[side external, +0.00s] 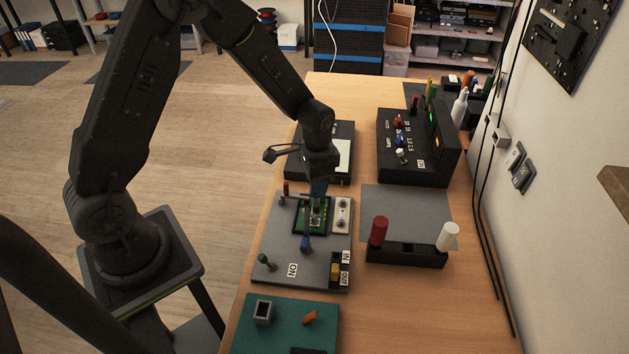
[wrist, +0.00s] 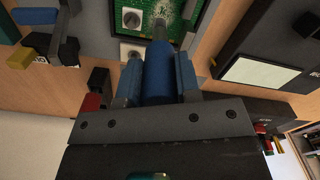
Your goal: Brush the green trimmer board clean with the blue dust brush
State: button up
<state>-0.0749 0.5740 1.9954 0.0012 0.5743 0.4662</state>
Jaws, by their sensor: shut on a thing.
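The green trimmer board (side external: 301,222) lies in a dark frame on a grey fixture plate (side external: 270,240), below my gripper. In the wrist view the green board (wrist: 205,22) is at the top, with pale specks and a grey part on it. My gripper (side external: 318,184) points down over the board. In the wrist view its blue-padded fingers are shut on the blue dust brush (wrist: 158,75), whose grey tip end points toward the board. I cannot tell whether the bristles touch the board.
The plate also carries a blue-topped lever (side external: 305,243), a green-topped knob (side external: 263,259) and a white knob panel (side external: 342,215). A black holder with red and white cylinders (side external: 405,254) stands to the right. A teal mat (side external: 280,335) lies in front.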

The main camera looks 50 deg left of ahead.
jog(key=shift+s+a, duration=0.2)
jog(key=shift+s+a+f, duration=0.1)
jog(key=shift+s+a, duration=0.35)
jog(key=shift+s, duration=0.05)
dwell(0.5)
jog(key=shift+w+d+f, duration=0.15)
jog(key=shift+w+d, duration=0.45)
jog(key=shift+d, duration=0.05)
jog(key=shift+s+a, duration=0.1)
jog(key=shift+s, duration=0.05)
jog(key=shift+s+a, duration=0.55)
jog(key=shift+s, duration=0.05)
jog(key=shift+w, duration=0.1)
